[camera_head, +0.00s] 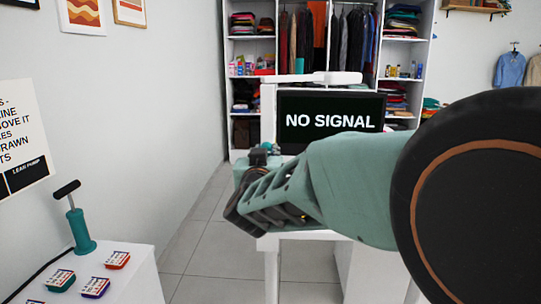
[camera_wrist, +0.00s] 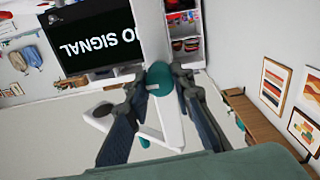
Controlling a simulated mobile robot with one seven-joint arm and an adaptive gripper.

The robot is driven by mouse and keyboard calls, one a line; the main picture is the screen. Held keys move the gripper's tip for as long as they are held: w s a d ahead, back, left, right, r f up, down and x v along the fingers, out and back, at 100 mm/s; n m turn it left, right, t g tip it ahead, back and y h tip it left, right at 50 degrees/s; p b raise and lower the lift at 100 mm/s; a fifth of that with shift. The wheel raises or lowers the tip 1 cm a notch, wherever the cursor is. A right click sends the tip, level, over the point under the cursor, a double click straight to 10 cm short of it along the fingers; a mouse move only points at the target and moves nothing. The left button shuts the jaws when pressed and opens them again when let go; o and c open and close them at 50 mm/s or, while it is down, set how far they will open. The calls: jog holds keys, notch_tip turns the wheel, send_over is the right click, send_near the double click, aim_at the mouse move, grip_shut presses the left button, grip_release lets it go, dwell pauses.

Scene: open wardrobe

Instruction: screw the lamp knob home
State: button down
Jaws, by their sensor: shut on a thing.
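The lamp knob is a teal round piece (camera_wrist: 160,78) between my fingertips in the wrist view. My gripper (camera_wrist: 161,88) is shut on it, with one dark finger on each side. The knob sits against a white upright part of the lamp (camera_wrist: 151,30). In the head view the white lamp (camera_head: 268,108) has a post and a long horizontal arm (camera_head: 330,78). My gripper (camera_head: 262,160) is at the post's lower part and hides much of the knob there. I cannot tell how deep the knob sits.
A monitor reading NO SIGNAL (camera_head: 331,121) stands right behind the lamp post. An open wardrobe (camera_head: 234,100) is at the back. A white stand (camera_head: 140,275) at left holds a teal pump (camera_head: 79,229) and several small coloured boxes. Floor (camera_head: 205,262) shows between.

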jog(key=shift+f+m+b, duration=0.1)
jog(key=shift+m+b, duration=0.7)
jog(key=shift+m, duration=0.5)
jog(key=c, duration=1.6)
grip_release()
jog(key=shift+r, duration=0.2)
jog(key=shift+c, duration=0.4)
